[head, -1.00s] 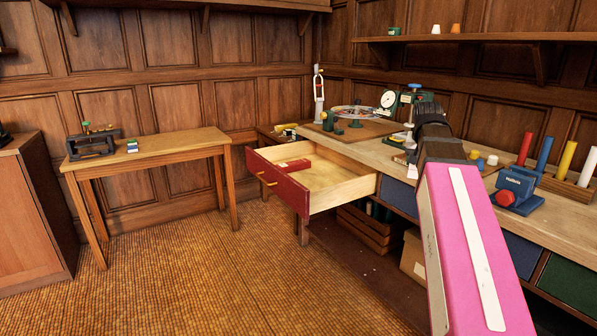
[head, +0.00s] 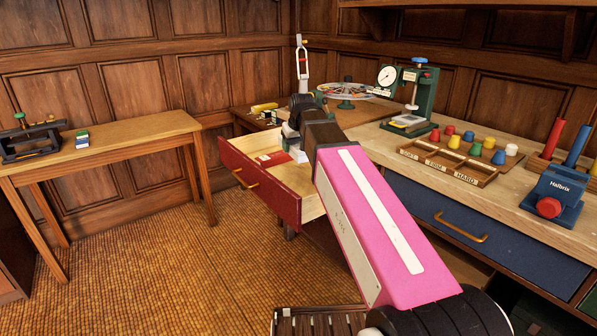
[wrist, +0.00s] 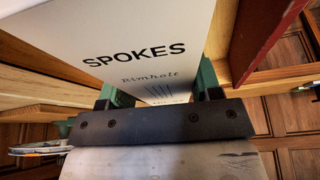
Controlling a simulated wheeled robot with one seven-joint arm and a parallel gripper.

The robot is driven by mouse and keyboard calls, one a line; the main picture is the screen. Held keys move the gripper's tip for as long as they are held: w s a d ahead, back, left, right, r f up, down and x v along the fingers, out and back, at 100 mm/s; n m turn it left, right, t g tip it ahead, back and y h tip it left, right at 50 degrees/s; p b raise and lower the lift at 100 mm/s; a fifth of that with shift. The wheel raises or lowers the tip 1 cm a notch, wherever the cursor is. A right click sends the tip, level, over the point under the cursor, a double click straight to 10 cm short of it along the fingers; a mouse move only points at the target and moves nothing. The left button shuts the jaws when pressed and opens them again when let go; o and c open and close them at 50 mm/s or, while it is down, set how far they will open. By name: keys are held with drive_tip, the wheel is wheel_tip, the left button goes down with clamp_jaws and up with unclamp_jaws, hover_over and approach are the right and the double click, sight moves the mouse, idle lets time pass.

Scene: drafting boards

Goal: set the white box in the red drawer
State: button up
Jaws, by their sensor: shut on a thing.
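The white box, marked SPOKES (wrist: 135,40), fills the upper middle of the wrist view, between the two green fingers of my gripper (wrist: 157,90). My gripper is shut on it. In the head view my gripper (head: 289,138) is over the open red drawer (head: 258,186), largely hidden by my arm; a small white part of the box (head: 299,155) shows beside it. The drawer's red front and pale wooden side also show at the right of the wrist view (wrist: 262,35). I cannot tell whether the box touches the drawer floor.
A red item (head: 272,159) lies inside the drawer near its front. The workbench (head: 388,148) to the right carries a green gauge stand (head: 424,100), a sorting tray (head: 447,163) and a blue Halbrix device (head: 556,190). A side table (head: 120,135) stands left; the floor between is clear.

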drive_tip(key=a+f+n+y, duration=0.1)
drive_tip(key=a+f+n, duration=0.15)
drive_tip(key=a, duration=0.45)
hover_over(292, 173)
drive_tip(key=s, duration=0.1)
drive_tip(key=f, duration=0.7)
drive_tip(key=shift+s+d+f, duration=0.15)
drive_tip(key=shift+d+f, duration=0.05)
drive_tip(key=shift+d, duration=0.2)
drive_tip(key=shift+f, duration=2.05)
drive_tip(key=o, duration=1.1)
drive_tip(key=shift+d+f, duration=0.1)
drive_tip(key=shift+o, duration=0.2)
drive_tip(key=v, duration=1.2)
